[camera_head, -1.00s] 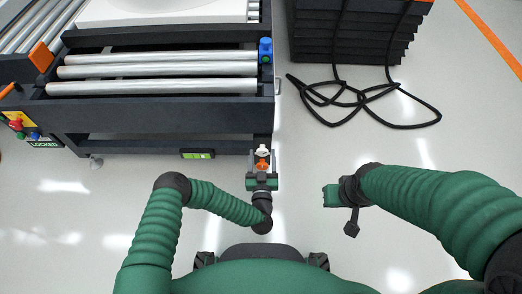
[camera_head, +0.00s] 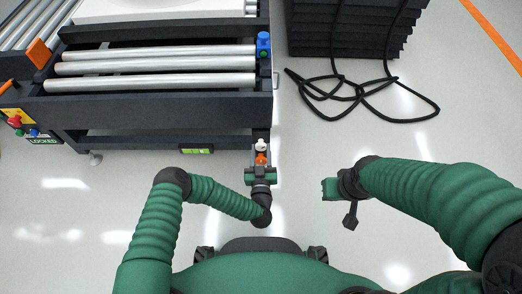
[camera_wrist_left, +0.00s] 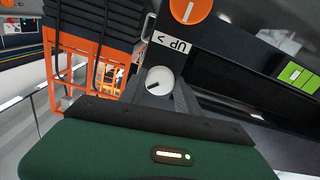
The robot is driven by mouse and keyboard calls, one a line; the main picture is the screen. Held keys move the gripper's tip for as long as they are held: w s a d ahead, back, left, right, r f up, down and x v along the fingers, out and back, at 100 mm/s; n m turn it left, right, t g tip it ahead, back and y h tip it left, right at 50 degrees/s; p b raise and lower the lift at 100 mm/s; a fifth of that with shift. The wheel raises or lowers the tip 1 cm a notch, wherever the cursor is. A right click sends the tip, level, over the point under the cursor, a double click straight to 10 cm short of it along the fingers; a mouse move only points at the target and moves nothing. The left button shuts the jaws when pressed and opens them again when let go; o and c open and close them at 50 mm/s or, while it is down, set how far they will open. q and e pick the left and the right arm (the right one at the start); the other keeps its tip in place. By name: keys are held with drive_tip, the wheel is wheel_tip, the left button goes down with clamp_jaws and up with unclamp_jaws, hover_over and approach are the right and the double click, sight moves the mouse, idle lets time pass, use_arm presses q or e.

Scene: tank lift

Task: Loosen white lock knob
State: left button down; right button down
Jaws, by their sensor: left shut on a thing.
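The white lock knob (camera_head: 260,145) is at the lower right corner post of the dark roller frame. In the left wrist view it is a round white knob (camera_wrist_left: 159,80) with a black mark, between my dark fingers. An orange knob (camera_head: 262,158) is close by. It also shows in the left wrist view (camera_wrist_left: 190,8), beyond a white label reading UP. My left gripper (camera_head: 261,172) is at the post, shut on the white knob; the exact finger contact is partly hidden. My right gripper (camera_head: 329,188) hangs off to the right over the floor, touching nothing visible; its opening is unclear.
The roller frame (camera_head: 160,106) carries several metal rollers and a blue fitting (camera_head: 263,45). A green display (camera_head: 196,151) is on its lower edge. A dark ribbed stack (camera_head: 345,45) and looped black cable (camera_head: 360,98) are at upper right. Floor around my right gripper is clear.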

use_arm(q)
drive_tip(key=n+p, duration=0.4)
drive_tip(key=n, duration=1.2)
drive_tip(key=shift+a, duration=0.15)
drive_tip(key=shift+f+n, duration=0.1)
drive_tip(key=shift+n, duration=0.3)
drive_tip(key=c, duration=0.9)
unclamp_jaws()
drive_tip(key=shift+o, duration=0.2)
